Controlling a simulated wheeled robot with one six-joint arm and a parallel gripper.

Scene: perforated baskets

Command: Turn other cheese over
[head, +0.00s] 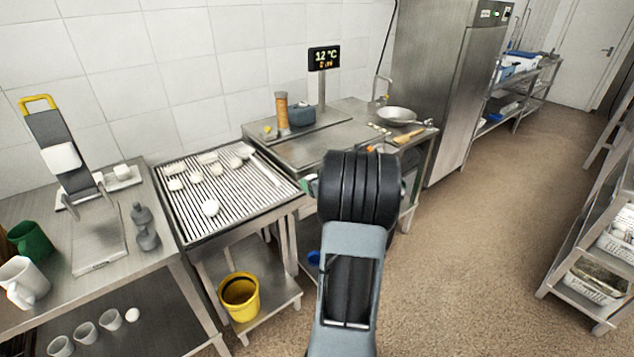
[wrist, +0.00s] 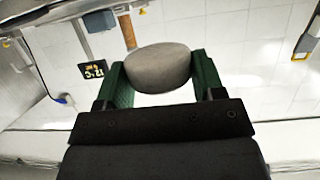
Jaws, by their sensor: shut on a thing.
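My gripper (wrist: 155,78) is shut on a pale, rounded cheese (wrist: 158,64), held between its two green fingers in the wrist view. The wrist view is upside down, with wall tiles behind the cheese. In the head view my black arm link hides most of the gripper and the held cheese. Several white cheeses lie on the slatted draining table (head: 262,205) to the left of my arm. One round cheese (head: 210,208) lies near its front, apart from a group that includes another cheese (head: 175,184) further back.
A steel counter at left holds a grey bottle (head: 145,228), a white mug (head: 22,280) and a green mug (head: 30,242). A yellow bucket (head: 239,296) stands on the lower shelf. A display (head: 323,58) stands behind.

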